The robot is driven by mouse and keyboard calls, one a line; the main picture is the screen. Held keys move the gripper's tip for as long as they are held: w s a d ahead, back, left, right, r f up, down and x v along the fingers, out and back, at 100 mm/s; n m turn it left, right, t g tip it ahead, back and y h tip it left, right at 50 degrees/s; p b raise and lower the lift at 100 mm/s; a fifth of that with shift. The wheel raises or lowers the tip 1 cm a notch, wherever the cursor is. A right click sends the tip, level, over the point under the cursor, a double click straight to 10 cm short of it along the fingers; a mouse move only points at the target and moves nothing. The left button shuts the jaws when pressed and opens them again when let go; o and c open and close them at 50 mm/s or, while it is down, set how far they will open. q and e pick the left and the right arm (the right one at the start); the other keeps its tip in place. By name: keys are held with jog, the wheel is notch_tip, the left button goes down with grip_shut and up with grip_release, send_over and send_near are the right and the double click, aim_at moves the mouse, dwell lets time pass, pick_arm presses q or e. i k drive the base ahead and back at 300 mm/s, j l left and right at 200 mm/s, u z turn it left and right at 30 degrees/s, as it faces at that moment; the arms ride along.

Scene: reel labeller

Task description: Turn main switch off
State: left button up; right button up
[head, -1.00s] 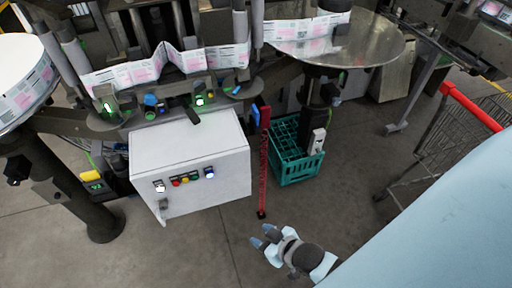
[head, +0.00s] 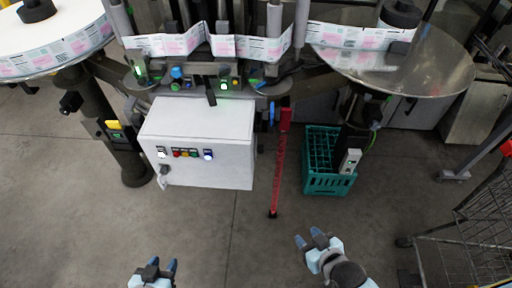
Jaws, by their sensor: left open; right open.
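The white control box (head: 205,125) stands below the labeller. My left gripper (head: 161,264) is open and empty at the bottom edge, in front of and apart from the box. My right gripper (head: 308,238) is open and empty, right of the box and apart from it.
A green crate (head: 327,185) and a red post (head: 279,165) stand right of the box. A wire cart (head: 465,240) is at the right. Label reels (head: 52,58) sit on round tables above. The grey floor in front of the box is clear.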

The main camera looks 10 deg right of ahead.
aim_at(260, 148)
jog(key=k+l, duration=0.15)
jog(key=l, duration=0.2)
jog(key=k+l, duration=0.15)
jog(key=l, duration=0.15)
jog(key=k, duration=0.5)
